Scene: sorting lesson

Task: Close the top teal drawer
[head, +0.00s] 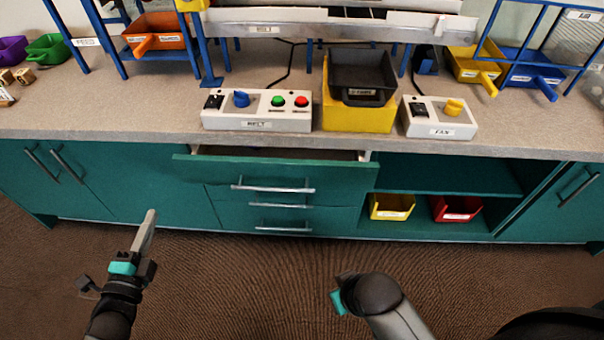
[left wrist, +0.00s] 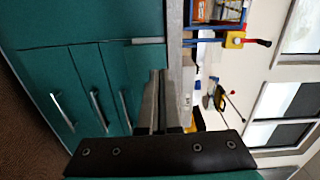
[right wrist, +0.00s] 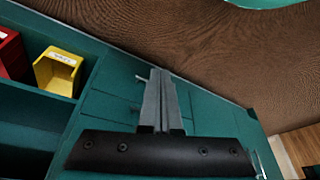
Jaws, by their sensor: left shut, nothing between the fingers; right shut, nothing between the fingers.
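The top teal drawer (head: 330,178) is pulled out from under the counter in the head view. Its silver handle (head: 272,187) runs across its front, and a dark gap shows its inside above the front. Two more teal drawer fronts lie below it. My left gripper (head: 149,228) is shut and empty, in front of the cabinet to the left of the drawer and apart from it. In the left wrist view its fingers (left wrist: 157,102) show beside drawer handles. My right gripper's fingers are hidden in the head view; in the right wrist view they are shut and empty (right wrist: 160,100).
The counter (head: 150,108) holds a belt control box (head: 256,122), a fan control box (head: 438,130) and a black bin on a yellow block (head: 357,115). Yellow (head: 392,212) and red (head: 458,214) bins stand in the open shelf. Carpet before the cabinet is clear.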

